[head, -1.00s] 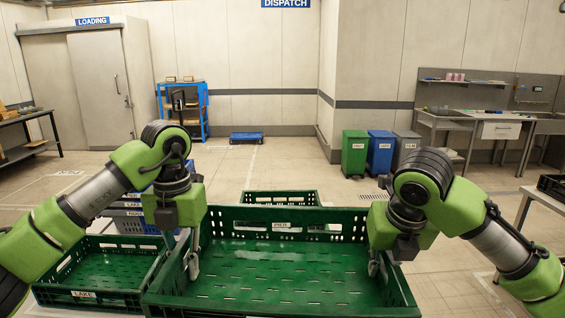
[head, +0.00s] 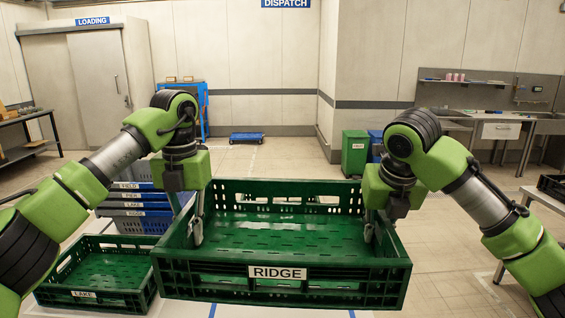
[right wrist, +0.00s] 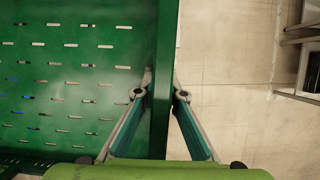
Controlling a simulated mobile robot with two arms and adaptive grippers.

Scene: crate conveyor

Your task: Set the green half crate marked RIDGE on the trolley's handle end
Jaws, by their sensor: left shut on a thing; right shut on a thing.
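The green crate marked RIDGE (head: 330,273) is held up in front of me in the head view, roughly level, its label facing me and its inside empty. My left gripper (head: 198,228) is shut on its left wall. My right gripper (head: 370,232) is shut on its right wall. In the right wrist view the right gripper's fingers (right wrist: 159,95) straddle the green crate wall (right wrist: 163,60), one on each side. I cannot make out the trolley's handle end; what lies directly beneath and behind the crate is hidden.
A green crate marked LAKE (head: 120,297) sits lower at the left, close to the held crate. Behind it stands a stack of blue crates (head: 135,213). A low blue platform (head: 246,137) lies far back. A pale table (head: 540,200) edges the right; the floor between is clear.

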